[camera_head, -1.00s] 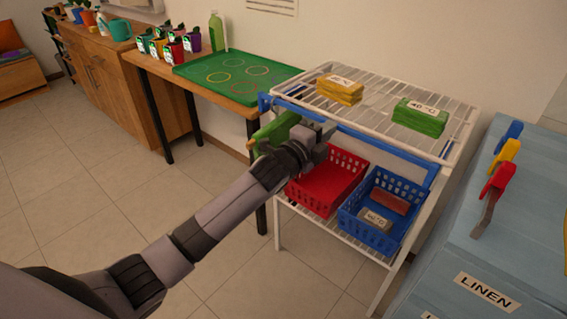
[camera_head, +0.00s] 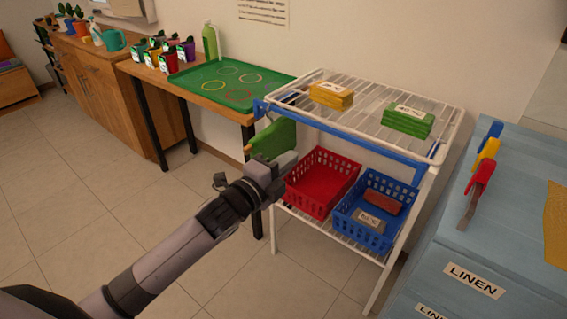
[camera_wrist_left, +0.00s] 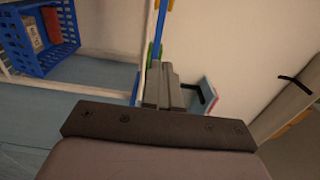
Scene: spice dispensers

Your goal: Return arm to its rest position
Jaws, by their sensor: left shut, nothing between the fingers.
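My left arm comes in from the lower left in the head view, stretched toward the wire rack. My left gripper (camera_head: 283,163) is shut and empty, in front of the rack's left side. In the picture it lies just below a green hanging thing (camera_head: 272,140) and left of the red basket (camera_head: 322,180); I cannot tell the exact gap. In the left wrist view the grey fingers (camera_wrist_left: 161,82) are together with nothing between them. My right gripper is not in view.
The white wire rack (camera_head: 367,120) holds yellow and green blocks on top. A blue basket (camera_head: 377,212) with blocks stands below. A blue cabinet (camera_head: 510,240) is at right; a table with a green tray (camera_head: 232,83) is behind left. The tiled floor at left is clear.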

